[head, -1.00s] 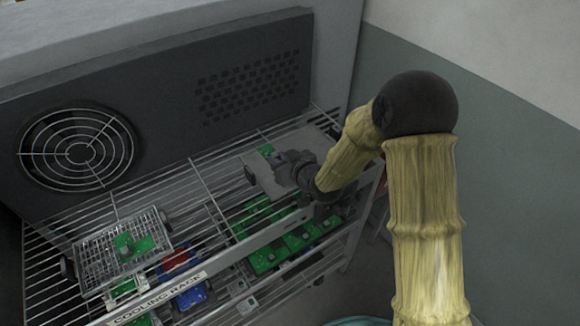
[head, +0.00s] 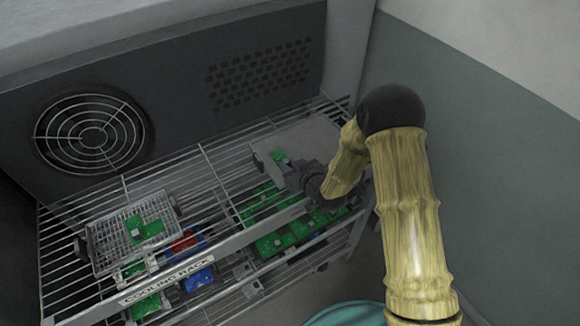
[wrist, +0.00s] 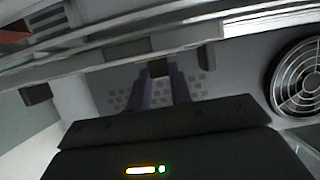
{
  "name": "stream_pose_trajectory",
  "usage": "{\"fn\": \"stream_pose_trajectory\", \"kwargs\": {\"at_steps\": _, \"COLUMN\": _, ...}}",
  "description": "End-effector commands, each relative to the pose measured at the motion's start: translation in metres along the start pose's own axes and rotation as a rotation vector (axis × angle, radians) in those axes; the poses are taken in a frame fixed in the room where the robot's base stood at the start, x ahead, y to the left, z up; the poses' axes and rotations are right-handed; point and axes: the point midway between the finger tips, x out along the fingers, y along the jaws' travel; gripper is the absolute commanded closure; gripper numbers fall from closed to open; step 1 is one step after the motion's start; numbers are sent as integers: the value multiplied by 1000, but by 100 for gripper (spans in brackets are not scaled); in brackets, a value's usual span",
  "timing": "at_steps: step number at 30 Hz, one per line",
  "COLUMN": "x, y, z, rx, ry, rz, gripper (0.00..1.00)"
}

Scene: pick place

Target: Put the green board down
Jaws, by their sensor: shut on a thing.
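My gripper (head: 280,166) is over the right part of the rack's top shelf. It is shut on the green board (head: 279,156), of which only a small green patch shows past the gripper. In the wrist view the two fingers (wrist: 160,80) close on a small dark block; the board's green face does not show there. A plain grey tray (head: 318,136) lies on the shelf just behind the gripper. I cannot tell whether the board touches it.
The wire cooling rack's labelled front rail (head: 165,279) runs below my arm. A wire basket (head: 108,252) with another green board (head: 145,228) stands on the left. Several boards lie lower down. A dark panel with a fan (head: 92,135) closes the back.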

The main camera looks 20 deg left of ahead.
Motion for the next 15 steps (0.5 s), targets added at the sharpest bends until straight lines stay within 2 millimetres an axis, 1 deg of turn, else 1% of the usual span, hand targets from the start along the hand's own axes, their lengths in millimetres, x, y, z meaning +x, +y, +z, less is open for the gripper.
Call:
{"fn": "stream_pose_trajectory", "kwargs": {"at_steps": 3, "x": 4, "y": -1, "z": 9, "rx": 1, "ry": -1, "rz": -1, "gripper": 100}}
{"fn": "stream_pose_trajectory", "kwargs": {"at_steps": 11, "x": 4, "y": -1, "z": 10, "rx": -1, "ry": 1, "rz": -2, "gripper": 100}}
{"fn": "stream_pose_trajectory", "kwargs": {"at_steps": 15, "x": 6, "y": -2, "z": 13, "rx": -1, "ry": 1, "rz": -3, "gripper": 100}}
